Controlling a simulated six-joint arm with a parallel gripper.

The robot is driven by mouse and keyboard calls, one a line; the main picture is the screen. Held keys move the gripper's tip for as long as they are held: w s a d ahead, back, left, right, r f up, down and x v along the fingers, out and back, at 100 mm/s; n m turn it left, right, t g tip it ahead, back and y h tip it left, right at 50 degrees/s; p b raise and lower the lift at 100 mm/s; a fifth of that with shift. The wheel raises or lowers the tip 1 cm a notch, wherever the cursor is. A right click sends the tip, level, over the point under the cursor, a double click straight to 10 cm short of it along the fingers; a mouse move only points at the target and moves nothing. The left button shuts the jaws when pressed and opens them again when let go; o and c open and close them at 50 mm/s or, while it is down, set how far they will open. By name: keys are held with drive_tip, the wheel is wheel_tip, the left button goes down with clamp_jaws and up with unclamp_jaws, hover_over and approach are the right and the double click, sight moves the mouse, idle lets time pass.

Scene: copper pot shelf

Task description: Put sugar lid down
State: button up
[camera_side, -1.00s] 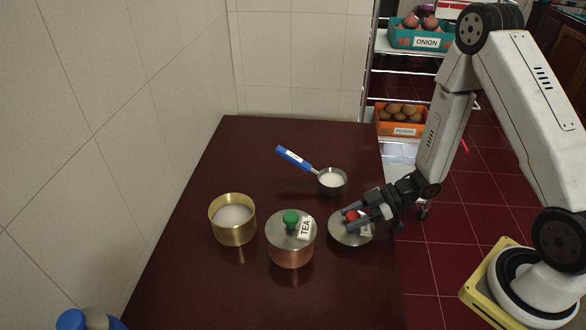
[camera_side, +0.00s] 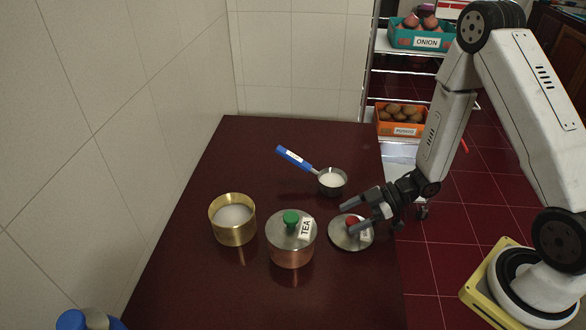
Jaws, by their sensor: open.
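The sugar lid (camera_side: 341,238) is a round silvery disc with a red knob (camera_side: 352,221) and a small white tag. It lies on the dark red table, right of the tea pot. My gripper (camera_side: 346,219) is open and empty, with its fingers above the lid near the red knob. Part of the lid and its tag is hidden behind the gripper. An open brass pot (camera_side: 233,228) with white contents, which look like sugar, stands on the left without a lid.
A copper tea pot (camera_side: 291,250) with a green-knobbed lid stands between the brass pot and the lid. A blue-handled scoop (camera_side: 332,187) with white contents lies behind. The table (camera_side: 260,150) is clear at the back. A tiled wall is on the left; a rack with crates stands beyond.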

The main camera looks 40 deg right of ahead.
drive_tip(key=shift+d+r, duration=0.15)
drive_tip(key=shift+r, duration=0.2)
drive_tip(key=v, duration=1.1)
drive_tip(key=shift+s+d, duration=0.2)
drive_tip(key=shift+r, duration=0.15)
drive_tip(key=w+d+r+m+t+h, duration=0.15)
drive_tip(key=w+r+m+h, duration=0.25)
drive_tip(key=w+m+h, duration=0.5)
drive_tip(key=s+a+r+m+g+h, duration=0.2)
drive_tip(key=s+a+g, duration=0.3)
drive_tip(key=s+a, duration=0.3)
drive_tip(key=shift+s+m, duration=0.7)
drive_tip(key=shift+s, duration=0.3)
